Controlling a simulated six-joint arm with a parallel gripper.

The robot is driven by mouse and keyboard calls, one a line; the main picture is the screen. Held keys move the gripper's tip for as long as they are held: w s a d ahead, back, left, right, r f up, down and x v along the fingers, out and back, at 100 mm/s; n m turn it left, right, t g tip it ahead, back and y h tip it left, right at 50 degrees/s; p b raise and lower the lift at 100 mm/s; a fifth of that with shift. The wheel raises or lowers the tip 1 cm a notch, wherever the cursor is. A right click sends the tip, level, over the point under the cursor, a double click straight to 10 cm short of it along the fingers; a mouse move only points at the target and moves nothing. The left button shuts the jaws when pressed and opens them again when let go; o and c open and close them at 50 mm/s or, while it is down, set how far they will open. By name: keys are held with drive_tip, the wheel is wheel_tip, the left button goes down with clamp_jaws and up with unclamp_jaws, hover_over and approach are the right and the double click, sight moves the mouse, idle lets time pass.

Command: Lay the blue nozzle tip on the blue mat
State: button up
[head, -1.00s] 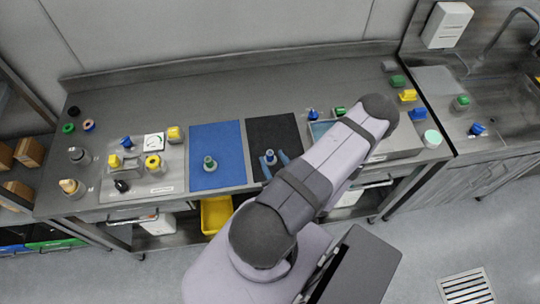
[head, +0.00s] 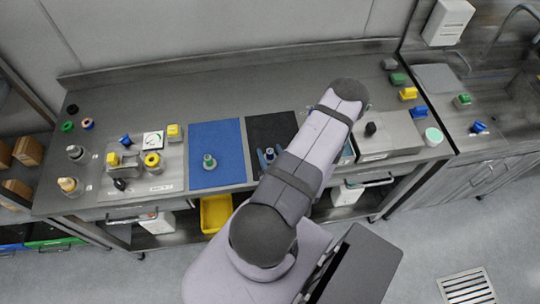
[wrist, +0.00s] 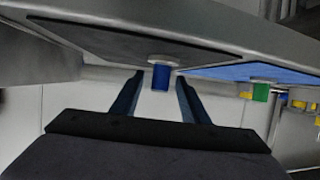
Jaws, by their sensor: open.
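The blue nozzle tip (wrist: 161,76), with a pale grey end, stands on the black mat (head: 268,132). It also shows in the head view (head: 269,151), partly crowded by my fingers. My gripper (head: 267,158) is open at the black mat, with a dark blue finger on each side of the tip. In the wrist view my gripper (wrist: 159,82) shows gaps on both sides of the tip; how deep it sits between the fingers is unclear. The blue mat (head: 215,138) lies just left of the black mat.
A green tip with a grey base (head: 209,161) stands on the blue mat's front half; the back half is clear. A tray (head: 160,186) with yellow and blue parts lies left. My arm hides part of the bench right of the black mat.

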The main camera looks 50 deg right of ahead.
sight(270, 151)
drive_tip(key=shift+w+d+f, duration=0.15)
drive_tip(key=shift+w+d, duration=0.05)
drive_tip(key=shift+w, duration=0.1)
clamp_jaws()
drive_tip(key=shift+r, duration=0.2)
drive_tip(key=shift+r, duration=0.6)
wheel_tip(270, 151, up, 8)
drive_tip(key=p, duration=0.5)
drive_tip(key=shift+r, duration=0.25)
